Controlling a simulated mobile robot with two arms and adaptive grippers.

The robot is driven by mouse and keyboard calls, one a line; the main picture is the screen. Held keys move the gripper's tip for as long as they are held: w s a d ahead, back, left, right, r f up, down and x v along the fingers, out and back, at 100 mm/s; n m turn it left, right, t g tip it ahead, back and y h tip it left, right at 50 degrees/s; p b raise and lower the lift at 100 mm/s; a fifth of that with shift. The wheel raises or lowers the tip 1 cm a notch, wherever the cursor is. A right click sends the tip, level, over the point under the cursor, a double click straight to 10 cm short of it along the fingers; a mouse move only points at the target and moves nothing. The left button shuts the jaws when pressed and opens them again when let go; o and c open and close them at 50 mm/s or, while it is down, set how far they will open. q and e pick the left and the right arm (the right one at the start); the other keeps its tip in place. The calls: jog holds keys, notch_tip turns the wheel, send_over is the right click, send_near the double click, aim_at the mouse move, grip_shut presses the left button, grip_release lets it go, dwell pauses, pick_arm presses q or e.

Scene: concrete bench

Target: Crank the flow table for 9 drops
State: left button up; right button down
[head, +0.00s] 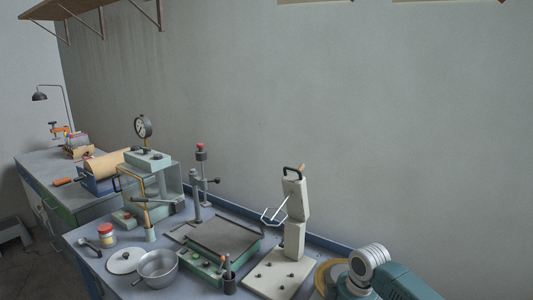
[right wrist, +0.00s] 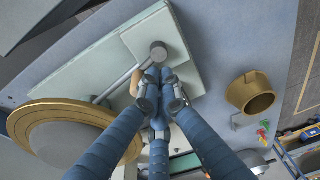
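The flow table's brass rim and grey round top (right wrist: 75,128) are at the left of the right wrist view. In the head view, part of the brass disc (head: 324,272) shows at the bottom, partly behind my right arm. A thin grey crank rod (right wrist: 117,84) runs from beside the disc to a round grey knob (right wrist: 158,52). My right gripper (right wrist: 161,90) has its blue fingers drawn close together just below this knob. A small tan piece (right wrist: 135,84) shows beside the left finger. Whether the fingers hold the handle is hidden. My left gripper is not in view.
A brass cup-shaped ring (right wrist: 250,94) stands right of the gripper. In the head view, a white upright device (head: 293,215), a green tray-topped device (head: 222,240), a pot (head: 158,267) and a jar (head: 107,236) crowd the bench.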

jog(key=shift+w+d+r, duration=0.2)
jog(key=shift+d, duration=0.4)
jog(key=shift+w+d+r, duration=0.15)
jog(key=shift+d, duration=0.4)
jog(key=shift+s+d, duration=0.25)
jog(key=shift+d, duration=0.25)
jog(key=shift+s+d, duration=0.45)
jog(key=shift+d, duration=0.05)
jog(key=shift+s+d+f, duration=0.1)
jog(key=shift+s+d, duration=0.2)
jog(key=shift+s, duration=0.3)
jog(key=shift+s+a+f, duration=0.1)
jog(key=shift+s+f, duration=0.05)
jog(key=shift+s, duration=0.85)
jog(key=shift+s+a+f, duration=0.1)
jog(key=shift+s+a, duration=0.7)
jog(key=shift+s, duration=0.15)
jog(key=shift+a, duration=0.4)
